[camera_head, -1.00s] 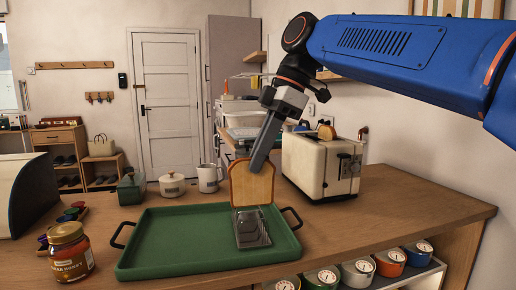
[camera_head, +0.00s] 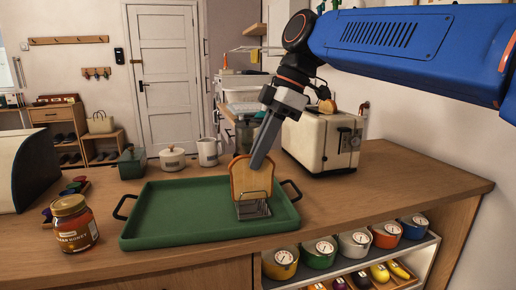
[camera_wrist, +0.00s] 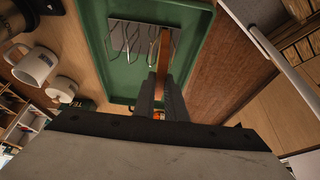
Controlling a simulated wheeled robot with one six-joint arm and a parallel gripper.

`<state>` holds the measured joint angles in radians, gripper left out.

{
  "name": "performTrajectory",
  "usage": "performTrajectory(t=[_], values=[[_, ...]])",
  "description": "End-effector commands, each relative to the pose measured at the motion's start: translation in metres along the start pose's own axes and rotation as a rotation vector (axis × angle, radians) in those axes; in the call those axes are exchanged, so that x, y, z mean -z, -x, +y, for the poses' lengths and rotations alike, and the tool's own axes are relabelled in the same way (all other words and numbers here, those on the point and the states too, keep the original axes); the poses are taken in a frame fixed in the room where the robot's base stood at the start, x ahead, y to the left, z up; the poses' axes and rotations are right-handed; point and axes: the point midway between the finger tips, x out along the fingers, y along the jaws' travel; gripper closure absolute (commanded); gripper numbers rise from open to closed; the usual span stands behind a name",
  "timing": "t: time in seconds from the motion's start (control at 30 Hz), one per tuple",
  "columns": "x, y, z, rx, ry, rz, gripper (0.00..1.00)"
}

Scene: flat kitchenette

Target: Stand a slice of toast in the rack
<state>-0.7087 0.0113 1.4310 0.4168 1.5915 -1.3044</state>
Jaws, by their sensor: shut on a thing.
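A slice of toast (camera_head: 250,174), pale with a brown crust, is upright in my gripper (camera_head: 259,162), whose jaws are shut on its upper part. A wire rack (camera_head: 253,211) stands on the green tray (camera_head: 180,226). In the head view, rack wires cross in front of the toast's lower part. In the wrist view, the toast (camera_wrist: 164,50) is edge-on at the right end of the rack (camera_wrist: 130,38), beyond my fingertips (camera_wrist: 162,82). Whether its bottom edge rests on the rack's base is hidden.
A cream toaster (camera_head: 310,143) with bread in its top stands behind right of the tray. A honey jar (camera_head: 72,225) is at the tray's left.

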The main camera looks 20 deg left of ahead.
Motion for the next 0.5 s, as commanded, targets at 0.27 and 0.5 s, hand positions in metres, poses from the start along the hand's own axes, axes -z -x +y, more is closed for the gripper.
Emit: performTrajectory(t=[0.27,0.5], values=[[-0.0004,-0.0009,-0.0001,0.0,0.0,0.0,1.0],[-0.0004,-0.0008,0.0,0.0,0.0,0.0,0.67]])
